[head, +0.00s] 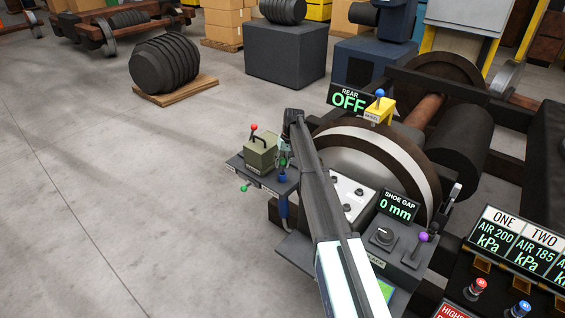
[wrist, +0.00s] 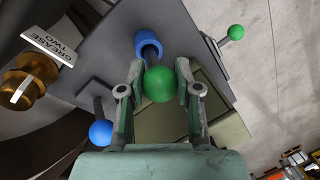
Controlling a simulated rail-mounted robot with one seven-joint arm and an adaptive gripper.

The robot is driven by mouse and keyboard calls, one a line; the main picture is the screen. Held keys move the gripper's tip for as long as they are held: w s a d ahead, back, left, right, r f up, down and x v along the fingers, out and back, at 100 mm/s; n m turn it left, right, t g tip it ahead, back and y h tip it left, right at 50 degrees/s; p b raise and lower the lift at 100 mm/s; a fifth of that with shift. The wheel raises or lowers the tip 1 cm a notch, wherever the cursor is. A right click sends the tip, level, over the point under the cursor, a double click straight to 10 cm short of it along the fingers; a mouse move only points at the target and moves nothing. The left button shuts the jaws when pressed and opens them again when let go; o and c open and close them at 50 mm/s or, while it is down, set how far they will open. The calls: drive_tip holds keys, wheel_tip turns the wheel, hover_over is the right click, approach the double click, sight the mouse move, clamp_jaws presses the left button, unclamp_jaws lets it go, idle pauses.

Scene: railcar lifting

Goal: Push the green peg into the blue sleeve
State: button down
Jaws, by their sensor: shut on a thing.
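The green peg shows in the wrist view as a round green knob (wrist: 160,86) between the two fingertips of my gripper (wrist: 157,78). My gripper is shut on it. The blue sleeve (wrist: 148,40) is a short blue ring just beyond the knob on a dark grey shelf. In the head view the blue sleeve (head: 282,177) stands near the shelf's right end, with my gripper (head: 284,150) over it and a bit of green between. The arm and fingers hide most of the peg, and I cannot tell how far its tip is inside the sleeve.
An olive box (head: 260,152) with a handle and red-knobbed lever stands on the shelf left of my gripper. A small green knob (head: 243,188) juts from the shelf's front. A brass fitting (wrist: 28,78) and a blue knob (wrist: 100,132) are left in the wrist view.

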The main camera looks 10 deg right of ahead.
drive_tip(key=shift+d+b+x, duration=0.15)
drive_tip(key=shift+b+x, duration=0.1)
drive_tip(key=shift+x, duration=0.45)
drive_tip(key=shift+d+b+x, duration=0.15)
drive_tip(key=shift+b+x, duration=0.05)
drive_tip(key=shift+x, duration=0.5)
drive_tip(key=c, duration=0.7)
unclamp_jaws()
drive_tip(key=shift+f, duration=0.1)
drive_tip(key=v, duration=1.2)
